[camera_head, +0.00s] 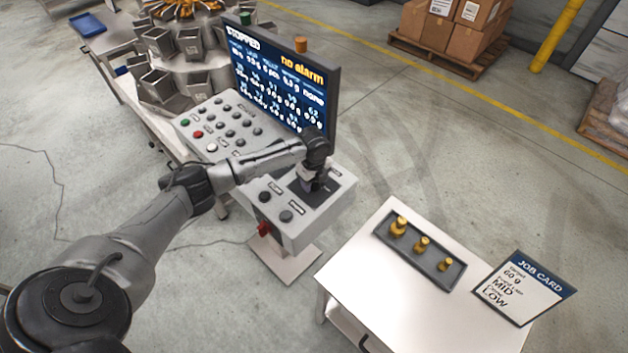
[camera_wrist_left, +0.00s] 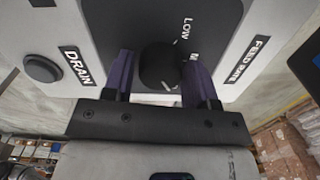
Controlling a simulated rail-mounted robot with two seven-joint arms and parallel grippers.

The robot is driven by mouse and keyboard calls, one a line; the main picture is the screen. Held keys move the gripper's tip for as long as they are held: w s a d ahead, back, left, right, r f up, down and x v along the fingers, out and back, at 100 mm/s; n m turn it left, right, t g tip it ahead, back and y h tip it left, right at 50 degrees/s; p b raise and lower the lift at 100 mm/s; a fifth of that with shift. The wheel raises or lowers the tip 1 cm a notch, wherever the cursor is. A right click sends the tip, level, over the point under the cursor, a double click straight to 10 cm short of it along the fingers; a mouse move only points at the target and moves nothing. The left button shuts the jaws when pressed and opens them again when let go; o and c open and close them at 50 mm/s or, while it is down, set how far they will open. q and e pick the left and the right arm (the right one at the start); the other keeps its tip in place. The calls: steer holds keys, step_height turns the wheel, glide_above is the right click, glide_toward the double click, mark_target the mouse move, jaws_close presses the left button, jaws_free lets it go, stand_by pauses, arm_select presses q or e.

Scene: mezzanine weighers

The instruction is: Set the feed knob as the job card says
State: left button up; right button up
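The feed knob (camera_wrist_left: 158,66) is a dark round knob on a dark plate labelled FEED RATE, with LOW and part of another mark beside it. My left gripper (camera_head: 312,184) is over that plate on the grey control box (camera_head: 323,217). In the left wrist view its two purple fingers (camera_wrist_left: 160,74) stand on either side of the knob, very near it. I cannot tell whether they press on it, nor where the knob points. The job card (camera_head: 522,287) lies at the right of the white table; it reads 60 g, MID and LOW, its smaller print unclear. My right gripper is out of view.
A DRAIN button (camera_wrist_left: 42,68) is beside the knob plate. A screen (camera_head: 283,78) reading STOPPED and no alarm stands behind the button panel (camera_head: 220,125). A red button (camera_head: 264,229) is on the box front. A tray (camera_head: 420,247) holds three brass weights.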

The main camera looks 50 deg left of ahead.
arm_select(q)
steer(key=c, duration=0.6)
steer(key=shift+r+n+p, duration=0.2)
steer(key=shift+n+p, duration=0.2)
steer(key=shift+p, duration=0.35)
steer(key=n+p, duration=0.6)
steer(key=shift+p, duration=0.3)
steer(key=n+p, duration=0.3)
steer(key=n, duration=0.1)
steer(key=shift+n, duration=0.3)
steer(key=shift+f, duration=0.1)
steer(key=shift+n+p, duration=0.3)
steer(key=o, duration=0.9)
